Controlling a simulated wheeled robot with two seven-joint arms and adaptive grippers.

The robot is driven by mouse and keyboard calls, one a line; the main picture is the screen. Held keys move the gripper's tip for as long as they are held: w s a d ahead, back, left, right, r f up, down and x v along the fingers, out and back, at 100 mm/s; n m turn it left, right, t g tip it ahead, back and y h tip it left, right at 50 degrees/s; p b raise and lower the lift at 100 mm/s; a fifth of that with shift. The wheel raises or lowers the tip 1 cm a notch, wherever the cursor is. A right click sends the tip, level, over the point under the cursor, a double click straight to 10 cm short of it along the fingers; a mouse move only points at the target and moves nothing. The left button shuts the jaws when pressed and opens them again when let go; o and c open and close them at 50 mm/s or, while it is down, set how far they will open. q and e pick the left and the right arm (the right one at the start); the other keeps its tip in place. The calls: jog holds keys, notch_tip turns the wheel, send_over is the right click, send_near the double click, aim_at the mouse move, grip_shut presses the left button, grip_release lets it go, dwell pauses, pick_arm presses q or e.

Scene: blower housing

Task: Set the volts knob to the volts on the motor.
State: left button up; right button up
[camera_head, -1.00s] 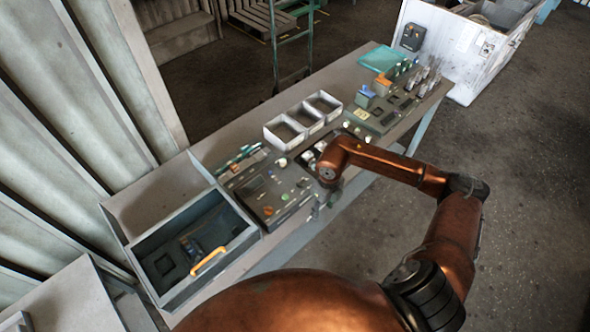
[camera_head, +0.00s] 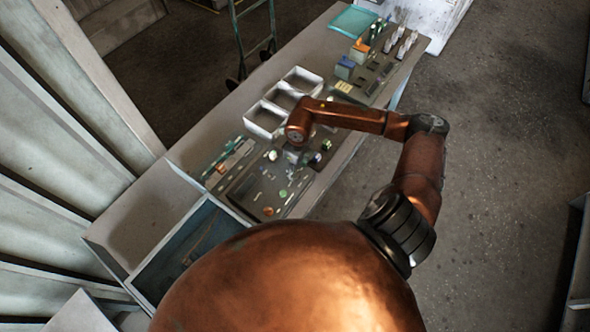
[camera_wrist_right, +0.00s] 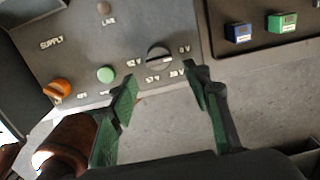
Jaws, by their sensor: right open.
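The volts knob (camera_wrist_right: 158,57), dark with a pale pointer line, sits on the grey supply panel (camera_wrist_right: 75,25) in the right wrist view. Voltage labels surround it; "0 V" is at its upper right, and the others are too small to read surely. My right gripper (camera_wrist_right: 163,84) is open, its green fingers on either side just short of the knob, with nothing between the tips. In the head view the panel (camera_head: 252,190) lies on the bench, and my right wrist hides part of its right end. I cannot pick out the motor or its rating. My left gripper is out of view.
An orange knob (camera_wrist_right: 57,89) and a green button (camera_wrist_right: 106,74) are left of the volts knob. Blue (camera_wrist_right: 238,33) and green (camera_wrist_right: 282,22) blocks stand on a dark tray to the right. White bins (camera_head: 265,120) stand behind; the floor (camera_head: 500,160) at right is clear.

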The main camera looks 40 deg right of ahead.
aim_at(297, 173)
jog(key=f, duration=0.1)
jog(key=w+f, duration=0.1)
jog(key=f, duration=0.1)
jog(key=w+f, duration=0.1)
jog(key=shift+a+f+p, duration=0.1)
jog(key=shift+f+p, duration=0.15)
jog(key=shift+p, duration=0.15)
jog(key=shift+s, duration=0.5)
jog(key=shift+s+r, duration=0.1)
jog(key=shift+c, duration=0.4)
jog(key=shift+w, duration=0.3)
jog(key=shift+c, duration=0.8)
jog(key=c, duration=0.3)
jog(key=shift+s, duration=0.15)
jog(key=shift+c, duration=1)
jog(key=c, duration=0.4)
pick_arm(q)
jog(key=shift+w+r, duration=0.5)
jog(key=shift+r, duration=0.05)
pick_arm(e)
jog(key=shift+c, duration=0.2)
